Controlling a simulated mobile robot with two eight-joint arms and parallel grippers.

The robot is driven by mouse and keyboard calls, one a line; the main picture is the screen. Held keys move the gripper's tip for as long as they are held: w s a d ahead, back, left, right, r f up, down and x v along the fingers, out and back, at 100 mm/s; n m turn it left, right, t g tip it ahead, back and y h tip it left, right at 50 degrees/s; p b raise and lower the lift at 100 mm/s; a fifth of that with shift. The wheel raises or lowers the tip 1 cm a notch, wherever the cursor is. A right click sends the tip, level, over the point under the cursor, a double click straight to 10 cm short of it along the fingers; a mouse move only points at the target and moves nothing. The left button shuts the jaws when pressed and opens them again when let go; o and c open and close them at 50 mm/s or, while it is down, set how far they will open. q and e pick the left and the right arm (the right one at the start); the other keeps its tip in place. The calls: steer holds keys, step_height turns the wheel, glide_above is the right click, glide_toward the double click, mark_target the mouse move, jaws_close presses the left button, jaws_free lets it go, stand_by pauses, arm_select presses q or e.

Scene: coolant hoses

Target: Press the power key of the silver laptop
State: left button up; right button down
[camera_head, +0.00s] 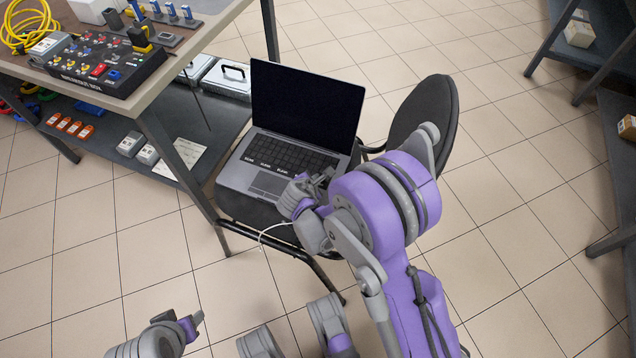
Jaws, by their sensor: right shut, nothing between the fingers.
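The silver laptop (237,176) stands open on a black chair, its screen (305,103) dark. Its keyboard (290,153) is black, with a few white-lettered keys along the front rows. I cannot make out which key is the power key. My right gripper (325,178) is shut and empty at the right front part of the laptop, and it hides part of the keyboard's right side. I cannot tell whether its fingertips touch the laptop. My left gripper (197,319) is low in the picture, far from the laptop; its fingers are too small to read.
The black chair's backrest (427,115) rises right of the laptop. A table (190,52) at upper left carries a switch box (105,65) and a yellow cable (27,27). Its lower shelf holds metal cases (226,80). A white cable (268,233) hangs at the chair's front.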

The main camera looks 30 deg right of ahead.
stand_by(0.3)
steer(key=shift+f+b, duration=0.45)
steer(key=shift+b, duration=0.05)
steer(key=shift+f+b, duration=0.3)
steer(key=shift+b, duration=0.05)
stand_by(0.3)
steer(key=shift+r, duration=0.1)
steer(key=shift+r+p, duration=0.65)
steer(key=shift+r, duration=0.1)
step_height(320, 180, up, 5)
steer(key=p, duration=0.3)
stand_by(0.4)
